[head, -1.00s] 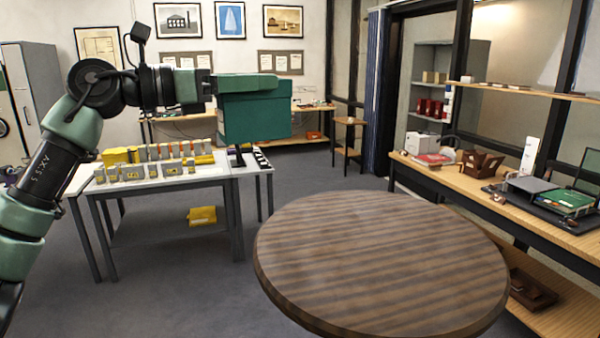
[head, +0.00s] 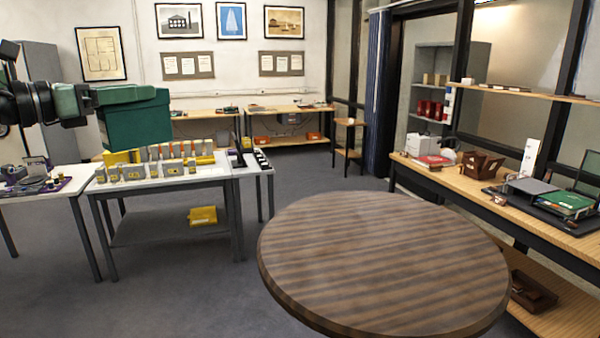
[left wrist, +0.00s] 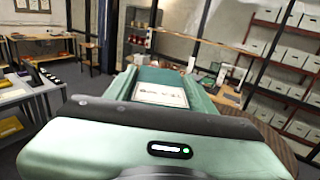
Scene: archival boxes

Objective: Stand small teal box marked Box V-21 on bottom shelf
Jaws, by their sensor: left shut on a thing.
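The teal box (head: 135,125) hangs in the air at the left of the head view, level and clear of the tables. My right gripper is not in view.
A round wooden table (head: 385,260) stands close in front. A white table (head: 165,180) with yellow and grey items is behind it at left. A long wooden bench (head: 480,195) runs along the right. Grey floor is open between the tables.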

